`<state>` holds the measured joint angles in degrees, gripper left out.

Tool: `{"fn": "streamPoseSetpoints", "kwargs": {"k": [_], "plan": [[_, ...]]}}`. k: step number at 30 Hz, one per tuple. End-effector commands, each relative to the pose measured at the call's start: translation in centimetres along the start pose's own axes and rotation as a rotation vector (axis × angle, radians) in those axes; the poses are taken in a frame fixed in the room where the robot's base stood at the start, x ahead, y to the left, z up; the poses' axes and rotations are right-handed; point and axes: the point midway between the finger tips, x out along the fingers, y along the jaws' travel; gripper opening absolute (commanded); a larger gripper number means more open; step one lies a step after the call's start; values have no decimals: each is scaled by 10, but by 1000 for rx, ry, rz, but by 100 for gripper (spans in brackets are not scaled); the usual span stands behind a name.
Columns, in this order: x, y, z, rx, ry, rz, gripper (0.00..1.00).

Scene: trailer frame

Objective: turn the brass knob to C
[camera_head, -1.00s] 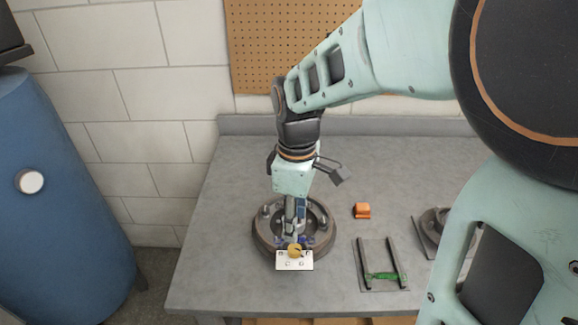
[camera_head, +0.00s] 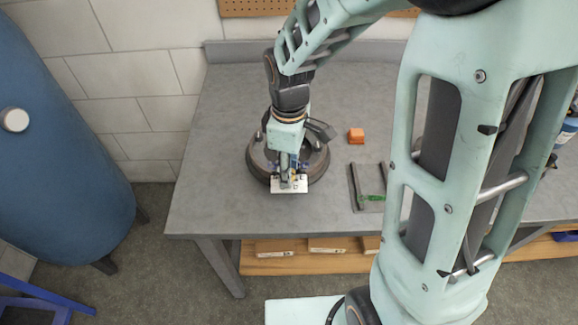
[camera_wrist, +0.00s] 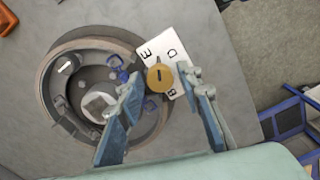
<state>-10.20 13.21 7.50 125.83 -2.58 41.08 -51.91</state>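The brass knob (camera_wrist: 159,78) sits on a white plate (camera_wrist: 174,55) marked with black letters. A dark mark on the knob points toward the plate's E–D side. My gripper (camera_wrist: 166,85) is open, with one finger on each side of the knob. In the head view, my gripper (camera_head: 288,178) is over the plate (camera_head: 290,187) and mostly hides the knob.
A round dark flanged part (camera_head: 258,168) lies just behind the plate on the grey bench (camera_head: 215,190). An orange block (camera_head: 356,135) and a small frame with a green piece (camera_head: 370,197) are to the right. A blue tank (camera_head: 60,120) stands left of the bench.

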Motion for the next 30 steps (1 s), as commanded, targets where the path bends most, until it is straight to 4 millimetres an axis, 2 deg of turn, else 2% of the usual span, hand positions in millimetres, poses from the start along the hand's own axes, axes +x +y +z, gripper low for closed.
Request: {"fn": "streamPoseSetpoints", "kwargs": {"k": [1, 8, 20, 30], "plan": [[0, 0, 0, 0, 0, 0, 25], [0, 0, 0, 0, 0, 0, 0], [0, 0, 0, 77, 0, 0, 0], [0, 0, 0, 344, -1, 0, 0]]}}
